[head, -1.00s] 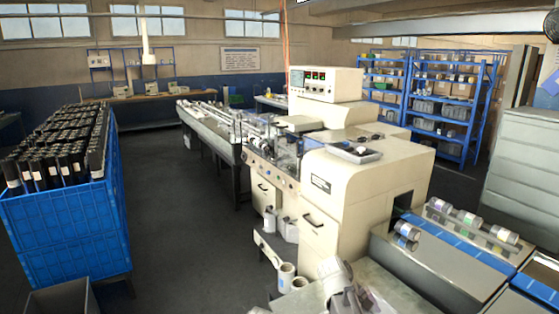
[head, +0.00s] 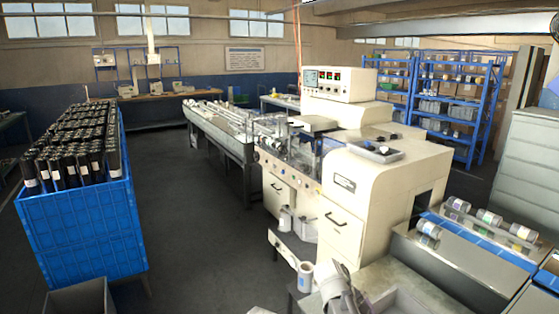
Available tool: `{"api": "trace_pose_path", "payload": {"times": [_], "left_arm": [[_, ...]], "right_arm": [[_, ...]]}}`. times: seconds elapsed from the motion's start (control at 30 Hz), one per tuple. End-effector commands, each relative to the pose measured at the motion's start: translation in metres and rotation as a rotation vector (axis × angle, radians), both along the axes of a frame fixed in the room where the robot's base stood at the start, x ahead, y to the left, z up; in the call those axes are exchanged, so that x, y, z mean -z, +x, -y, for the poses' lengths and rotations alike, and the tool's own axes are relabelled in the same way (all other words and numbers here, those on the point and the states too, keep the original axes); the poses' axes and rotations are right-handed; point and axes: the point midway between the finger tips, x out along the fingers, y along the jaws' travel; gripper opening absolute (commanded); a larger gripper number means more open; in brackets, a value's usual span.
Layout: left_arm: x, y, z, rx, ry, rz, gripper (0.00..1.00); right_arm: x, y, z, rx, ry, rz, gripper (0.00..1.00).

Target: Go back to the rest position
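The cream wrapping machine (head: 385,180) stands right of the middle, with a control box (head: 340,88) with lit displays on top. A long infeed conveyor (head: 222,130) runs from it toward the back left. On its right, several wrapped rolls (head: 489,217) lie on a grey outfeed table (head: 440,262) with a blue belt.
A blue crate (head: 80,230) full of dark upright rolls (head: 75,150) stands at the left. A grey bin (head: 80,298) is below it. Open dark floor (head: 195,230) lies between crate and machine. Blue shelves (head: 455,100) and a grey cabinet (head: 525,165) are at the right.

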Motion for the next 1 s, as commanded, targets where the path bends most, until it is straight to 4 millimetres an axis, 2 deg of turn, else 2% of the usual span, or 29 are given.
{"api": "trace_pose_path", "payload": {"times": [0.33, 0.57, 0.73, 0.83, 1.0], "left_arm": [[0.006, 0.000, 0.000, 0.000, 0.000, 0.000, 0.46], [0.013, 0.000, 0.000, 0.000, 0.000, 0.000, 0.46], [0.018, 0.000, 0.000, 0.000, 0.000, 0.000, 0.46], [0.019, 0.000, 0.000, 0.000, 0.000, 0.000, 0.46], [0.019, 0.000, 0.000, 0.000, 0.000, 0.000, 0.46]], "right_arm": [[0.017, -0.041, -0.051, 0.029, 0.109, 0.018, 1.00], [0.033, -0.094, -0.107, 0.070, 0.237, 0.015, 1.00], [0.043, -0.140, -0.148, 0.109, 0.338, -0.003, 1.00], [0.045, -0.156, -0.161, 0.127, 0.374, -0.014, 1.00], [0.046, -0.163, -0.169, 0.138, 0.392, -0.020, 1.00]]}}
